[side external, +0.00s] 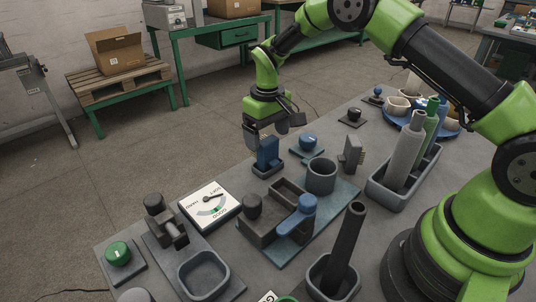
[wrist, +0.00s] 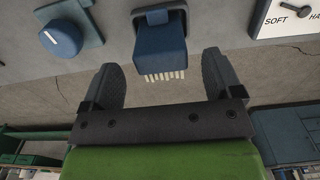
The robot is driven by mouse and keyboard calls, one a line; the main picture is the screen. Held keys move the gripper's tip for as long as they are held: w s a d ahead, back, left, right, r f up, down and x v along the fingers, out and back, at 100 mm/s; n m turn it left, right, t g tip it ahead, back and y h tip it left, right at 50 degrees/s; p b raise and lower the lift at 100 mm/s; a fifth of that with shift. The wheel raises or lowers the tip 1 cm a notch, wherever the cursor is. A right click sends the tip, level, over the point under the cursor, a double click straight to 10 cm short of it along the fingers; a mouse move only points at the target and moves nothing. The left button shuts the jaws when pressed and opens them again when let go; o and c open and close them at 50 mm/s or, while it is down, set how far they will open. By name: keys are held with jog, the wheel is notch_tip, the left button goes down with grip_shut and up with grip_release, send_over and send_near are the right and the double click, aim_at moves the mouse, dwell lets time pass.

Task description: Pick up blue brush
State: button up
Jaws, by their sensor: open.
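The blue brush (side external: 268,150) stands upright in a small dark holder near the far edge of the grey table. In the wrist view the brush (wrist: 158,48) shows as a blue block with a row of pale bristles. My gripper (side external: 268,127) is just above the brush in the side view. In the wrist view my gripper (wrist: 159,68) has its two dark fingers spread apart, with the brush centred between and slightly beyond their tips. The fingers are not closed on it. How far they reach down its sides I cannot tell.
A white dial panel (side external: 210,206) lies at the left. A tray with dark and blue parts (side external: 340,207) is in front.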

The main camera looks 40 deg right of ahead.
aim_at(270, 156)
notch_tip(270, 156, down, 5)
jog(key=shift+s+r, duration=0.15)
jog(key=shift+r, duration=0.05)
jog(key=shift+c, duration=0.4)
jog(key=c, duration=0.9)
jog(key=shift+c, duration=0.2)
jog(key=shift+r, duration=0.15)
